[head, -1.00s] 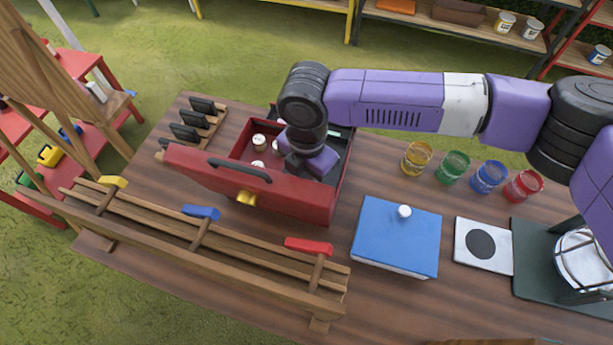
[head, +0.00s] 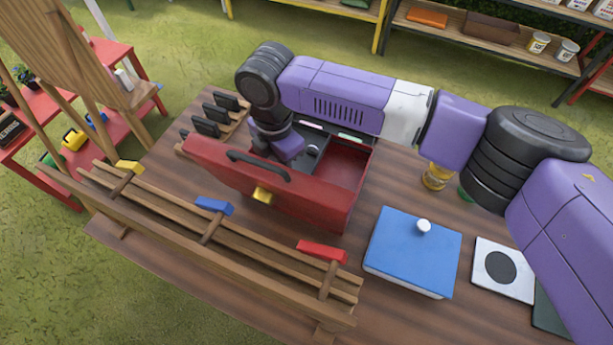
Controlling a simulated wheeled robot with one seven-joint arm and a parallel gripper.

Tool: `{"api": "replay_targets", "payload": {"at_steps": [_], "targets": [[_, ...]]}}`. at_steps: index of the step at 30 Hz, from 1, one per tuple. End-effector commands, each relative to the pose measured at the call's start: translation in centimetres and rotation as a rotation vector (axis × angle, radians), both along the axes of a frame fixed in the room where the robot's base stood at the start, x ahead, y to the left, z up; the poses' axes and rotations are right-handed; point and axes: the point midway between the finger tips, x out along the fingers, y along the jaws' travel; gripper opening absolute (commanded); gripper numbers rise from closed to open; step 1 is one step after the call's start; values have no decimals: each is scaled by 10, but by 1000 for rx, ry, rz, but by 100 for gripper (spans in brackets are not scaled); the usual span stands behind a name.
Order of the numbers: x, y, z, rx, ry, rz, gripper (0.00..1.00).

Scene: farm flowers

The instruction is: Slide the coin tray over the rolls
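A red box (head: 320,205) stands open on the wooden table, with a black handle and a gold latch on its raised front. Inside it, a grey coin tray (head: 325,152) shows partly at the left and middle, beside my gripper. The right part of the box shows bare red floor. The rolls are not visible; the left part of the box is hidden by the tray, my gripper and the front panel. My gripper (head: 284,150) points down into the left half of the box. Its fingertips are hidden, so I cannot tell whether it holds the tray.
A wooden rack (head: 215,250) with yellow, blue and red clips lies in front of the box. A blue-lidded box (head: 412,255) and a white card with a black disc (head: 502,268) are at the right. Black holders (head: 212,120) stand behind left. A yellow jar (head: 436,178) is partly hidden.

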Motion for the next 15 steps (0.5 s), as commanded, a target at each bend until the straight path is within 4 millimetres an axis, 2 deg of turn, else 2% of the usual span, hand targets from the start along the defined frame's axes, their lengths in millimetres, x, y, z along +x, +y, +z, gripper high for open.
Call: {"api": "replay_targets", "payload": {"at_steps": [3, 6, 15], "targets": [[11, 21, 0, 2, -6, -3, 0], [15, 29, 1, 1, -5, -5, 0], [17, 35, 2, 3, -6, -4, 0]]}}
